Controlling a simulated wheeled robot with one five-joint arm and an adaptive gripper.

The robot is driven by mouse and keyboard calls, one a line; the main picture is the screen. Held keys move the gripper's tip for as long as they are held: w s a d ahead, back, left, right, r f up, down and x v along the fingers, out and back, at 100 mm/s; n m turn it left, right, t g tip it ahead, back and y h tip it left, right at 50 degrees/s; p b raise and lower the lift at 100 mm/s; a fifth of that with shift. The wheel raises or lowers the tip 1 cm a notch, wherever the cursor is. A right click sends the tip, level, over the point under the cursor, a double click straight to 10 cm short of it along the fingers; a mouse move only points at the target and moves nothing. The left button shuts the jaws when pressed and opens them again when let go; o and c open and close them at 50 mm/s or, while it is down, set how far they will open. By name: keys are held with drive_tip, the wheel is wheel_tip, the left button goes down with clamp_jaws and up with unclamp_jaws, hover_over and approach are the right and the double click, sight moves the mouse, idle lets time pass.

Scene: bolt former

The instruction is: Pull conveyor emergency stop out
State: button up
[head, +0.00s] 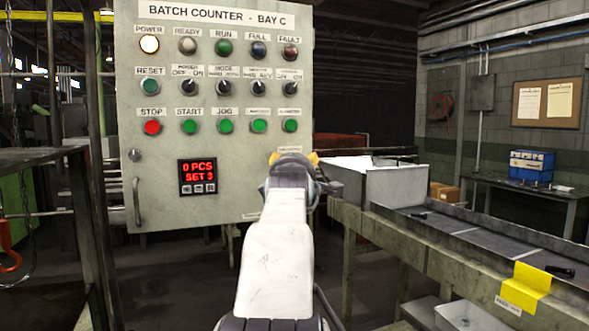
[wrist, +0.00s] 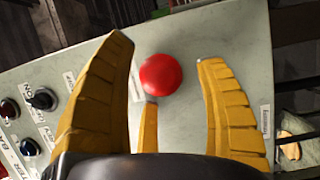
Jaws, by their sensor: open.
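A round red mushroom button (wrist: 161,74), which I take for the emergency stop, sits on the pale grey panel face in the wrist view. In the head view my arm and gripper hide that spot. My gripper (wrist: 164,50) has yellow segmented fingers, spread apart and empty. In the wrist view one finger is left of the button, one right and a thinner one just below it. I cannot tell whether any finger touches it. In the head view my gripper (head: 294,157) is in front of the panel's lower right part, only small yellow bits showing.
The batch counter panel (head: 225,165) carries lamps, switches, a red STOP button (head: 152,127), green buttons and a display (head: 197,177). A conveyor bench (head: 470,240) with a metal box (head: 385,185) and a yellow sheet (head: 527,283) stands at right. A dark frame stands at left.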

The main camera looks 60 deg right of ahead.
drive_tip(key=v, duration=1.2)
drive_tip(key=shift+f, duration=0.1)
idle(0.6)
